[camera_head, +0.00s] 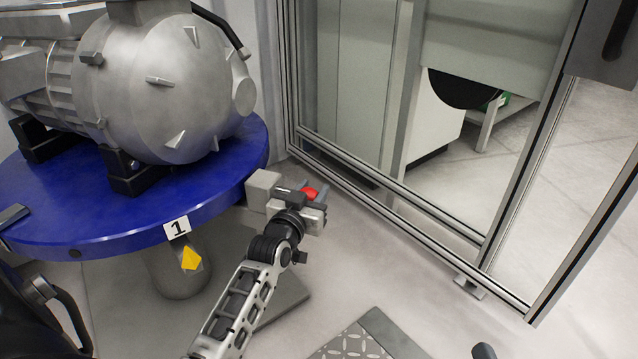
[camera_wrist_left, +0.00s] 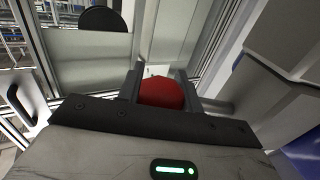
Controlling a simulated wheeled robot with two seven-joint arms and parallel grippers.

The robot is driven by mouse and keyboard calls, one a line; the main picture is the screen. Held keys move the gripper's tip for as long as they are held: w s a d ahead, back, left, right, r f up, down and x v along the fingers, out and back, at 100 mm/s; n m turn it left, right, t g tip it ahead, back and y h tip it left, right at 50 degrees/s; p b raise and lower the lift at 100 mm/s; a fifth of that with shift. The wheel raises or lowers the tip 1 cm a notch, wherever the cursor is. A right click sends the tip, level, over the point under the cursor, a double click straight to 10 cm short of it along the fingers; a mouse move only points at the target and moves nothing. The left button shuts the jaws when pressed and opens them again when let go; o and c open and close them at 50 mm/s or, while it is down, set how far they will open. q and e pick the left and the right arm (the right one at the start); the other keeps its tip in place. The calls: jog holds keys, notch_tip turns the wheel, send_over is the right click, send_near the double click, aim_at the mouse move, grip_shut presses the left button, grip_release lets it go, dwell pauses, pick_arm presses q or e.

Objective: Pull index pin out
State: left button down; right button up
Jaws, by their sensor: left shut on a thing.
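The index pin's red knob (camera_head: 311,194) is at the right edge of the blue round table, by a grey block (camera_head: 262,188) fixed to the rim. My left gripper (camera_head: 316,196) is at the knob, with its fingers on either side of it. In the left wrist view the red knob (camera_wrist_left: 161,92) sits between the two fingers of the left gripper (camera_wrist_left: 160,88), which is shut on it. The pin's shaft is hidden, so I cannot tell how far it is in the block. My right gripper is not in view.
The blue round table (camera_head: 110,221) carries a large grey drive unit (camera_head: 165,80). A label "1" (camera_head: 177,228) and a yellow pointer (camera_head: 191,258) are at its front. A metal-framed glass enclosure (camera_head: 395,205) stands behind and right. The floor between is clear.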

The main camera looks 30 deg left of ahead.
pick_arm(q)
jog(key=c, duration=1.2)
grip_release()
jog(key=shift+d, duration=0.35)
jog(key=shift+s, duration=0.15)
jog(key=p+v, duration=0.8)
jog(key=v, duration=0.7)
jog(key=shift+s+p, duration=0.3)
jog(key=shift+s, duration=0.05)
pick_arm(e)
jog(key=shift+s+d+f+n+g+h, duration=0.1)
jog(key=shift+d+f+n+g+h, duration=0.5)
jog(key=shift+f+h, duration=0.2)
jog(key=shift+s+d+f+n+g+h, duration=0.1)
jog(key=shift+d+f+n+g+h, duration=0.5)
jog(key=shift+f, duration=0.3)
pick_arm(q)
jog(key=shift+r, duration=0.1)
